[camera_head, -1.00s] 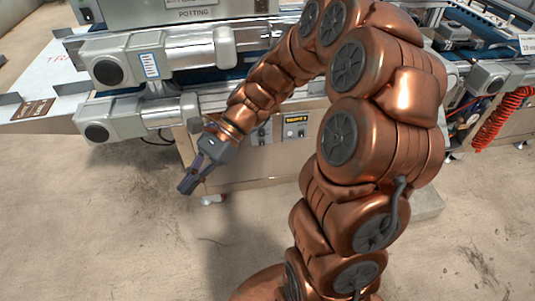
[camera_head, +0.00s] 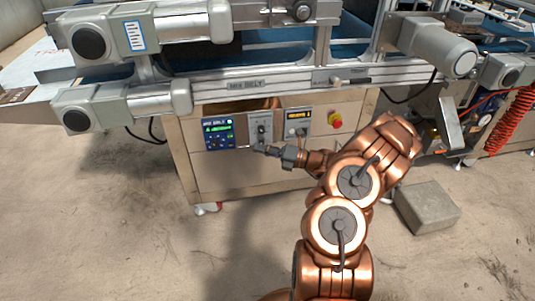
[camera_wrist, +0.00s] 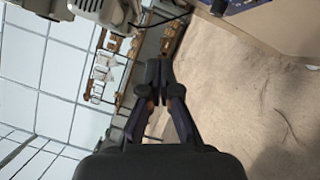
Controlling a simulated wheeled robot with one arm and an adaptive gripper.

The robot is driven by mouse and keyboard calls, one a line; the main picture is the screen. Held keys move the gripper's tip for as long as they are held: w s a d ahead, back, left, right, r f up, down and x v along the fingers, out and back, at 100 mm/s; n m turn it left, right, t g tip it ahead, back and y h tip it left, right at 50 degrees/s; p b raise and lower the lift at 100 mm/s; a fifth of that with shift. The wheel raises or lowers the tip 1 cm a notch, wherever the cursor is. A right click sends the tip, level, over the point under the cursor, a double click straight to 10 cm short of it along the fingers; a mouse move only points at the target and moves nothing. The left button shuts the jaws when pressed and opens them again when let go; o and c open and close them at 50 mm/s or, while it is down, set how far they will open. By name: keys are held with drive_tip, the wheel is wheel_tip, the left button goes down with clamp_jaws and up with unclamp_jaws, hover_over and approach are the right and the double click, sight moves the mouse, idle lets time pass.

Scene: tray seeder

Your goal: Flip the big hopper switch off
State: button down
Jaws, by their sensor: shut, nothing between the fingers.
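My gripper (camera_head: 257,148) is shut and empty, pointing left at the lower edge of the knob panel. I cannot tell whether it touches the panel. The wrist view shows my gripper's fingers (camera_wrist: 158,72) together, with no switch between them.
A red stop button on yellow (camera_head: 335,120) is right of the panels. Motors and rollers (camera_head: 440,45) jut out above. A concrete block (camera_head: 427,208) lies on the floor at right. A red coiled hose (camera_head: 508,125) hangs farther right. The floor (camera_head: 110,220) at left is clear.

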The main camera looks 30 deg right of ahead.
drive_tip(key=s+d+f+m+t+h+b, duration=0.2)
drive_tip(key=d+f+m+h, duration=0.3)
drive_tip(key=d+f, duration=0.6)
drive_tip(key=s+m+t, duration=0.1)
drive_tip(key=m, duration=0.1)
drive_tip(key=shift+d+f+m+b, duration=0.2)
drive_tip(key=shift+d+m+b, duration=0.05)
drive_tip(key=shift+m+b, duration=0.05)
drive_tip(key=b, duration=0.3)
approach(260, 141)
drive_tip(key=w+a, duration=0.2)
drive_tip(key=a, duration=0.2)
drive_tip(key=w, duration=0.1)
drive_tip(key=w+d+b, duration=0.1)
drive_tip(key=w, duration=0.1)
drive_tip(key=shift+w+d+r, duration=0.15)
drive_tip(key=shift+w+r, duration=0.15)
drive_tip(key=shift+w, duration=0.05)
drive_tip(key=shift+r, duration=0.1)
